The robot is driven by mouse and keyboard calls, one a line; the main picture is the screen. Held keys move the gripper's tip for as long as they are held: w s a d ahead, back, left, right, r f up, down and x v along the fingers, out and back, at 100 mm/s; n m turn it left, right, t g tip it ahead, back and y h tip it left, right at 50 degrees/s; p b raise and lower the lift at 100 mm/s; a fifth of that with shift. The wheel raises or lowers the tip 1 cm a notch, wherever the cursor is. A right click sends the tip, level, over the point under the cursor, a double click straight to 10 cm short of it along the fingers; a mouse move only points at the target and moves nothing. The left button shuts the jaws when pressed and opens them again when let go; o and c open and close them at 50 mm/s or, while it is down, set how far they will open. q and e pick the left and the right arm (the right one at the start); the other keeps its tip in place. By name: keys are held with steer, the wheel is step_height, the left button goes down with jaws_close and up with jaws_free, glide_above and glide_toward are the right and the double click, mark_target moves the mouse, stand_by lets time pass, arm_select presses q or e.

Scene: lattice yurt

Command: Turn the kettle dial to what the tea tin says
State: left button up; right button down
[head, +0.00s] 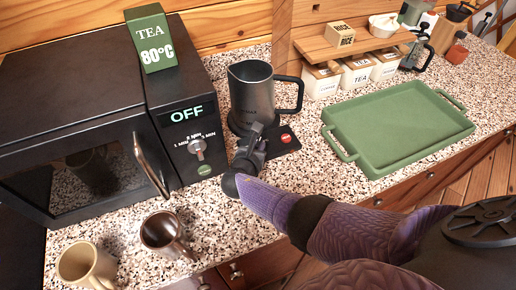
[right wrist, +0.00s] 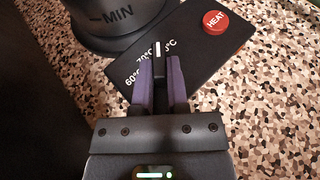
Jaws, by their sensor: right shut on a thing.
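The green tea tin (head: 151,38) stands on the microwave and reads "TEA 80°C". The dark grey kettle (head: 252,92) stands upright on the counter, its handle to the right. Its black base plate (head: 284,140) carries a red HEAT button (head: 286,138). In the right wrist view the plate shows "60°", "70°C" and a partly covered "°C" label. My right gripper (right wrist: 159,64) is over this scale, shut on the kettle dial (right wrist: 158,48), mostly hidden between the fingers. A white line on it points up, right of the 70 label. My left gripper is out of view.
The black microwave (head: 70,120) at left shows "OFF" and has its own dial (head: 198,147). Two mugs (head: 88,262) (head: 165,232) stand in front. An empty green tray (head: 398,125) lies right of the kettle. Canisters (head: 358,76) stand behind under a shelf.

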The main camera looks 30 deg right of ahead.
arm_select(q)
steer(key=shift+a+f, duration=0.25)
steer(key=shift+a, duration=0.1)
arm_select(e)
steer(key=shift+w+m+h, duration=0.1)
steer(key=shift+m+h, duration=0.2)
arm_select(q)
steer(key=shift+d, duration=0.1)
arm_select(e)
steer(key=shift+r, duration=0.1)
steer(key=c, duration=0.7)
jaws_free()
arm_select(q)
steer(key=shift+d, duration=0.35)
arm_select(e)
steer(key=shift+o, duration=0.4)
steer(key=p+v, duration=0.5)
steer(key=v, duration=0.4)
steer(key=shift+a+r, duration=0.15)
steer(key=shift+r, duration=0.1)
steer(key=shift+s+a, duration=0.2)
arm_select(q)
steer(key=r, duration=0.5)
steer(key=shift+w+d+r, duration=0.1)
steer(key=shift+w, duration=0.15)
